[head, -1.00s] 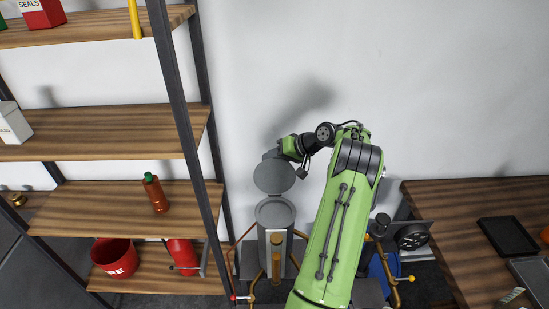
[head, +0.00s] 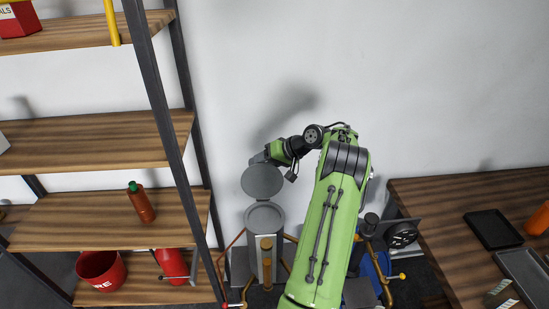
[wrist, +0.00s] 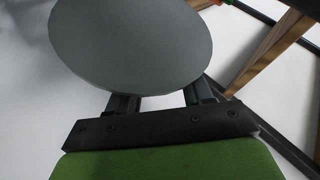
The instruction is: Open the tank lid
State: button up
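The tank (head: 265,221) is a grey upright cylinder in the lower middle of the head view. Its round grey lid (head: 262,181) stands raised above and behind the rim, tilted up toward the wall. The lid also fills the top of the wrist view (wrist: 135,40). My gripper (head: 258,157) is at the lid's upper edge in the head view. In the wrist view its two fingers (wrist: 160,100) are spread apart, with their tips hidden behind the lid. A gap shows between the fingers.
A shelving unit with wooden shelves (head: 100,138) stands on the left, holding a brown bottle (head: 141,202) and a red bucket (head: 100,271). A wooden table (head: 440,200) with dark trays is on the right. Brown pipes (head: 387,280) surround the tank's base. The wall behind is bare.

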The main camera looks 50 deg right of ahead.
jog(key=v, duration=1.4)
jog(key=shift+s+d, duration=0.2)
jog(key=shift+s, duration=0.1)
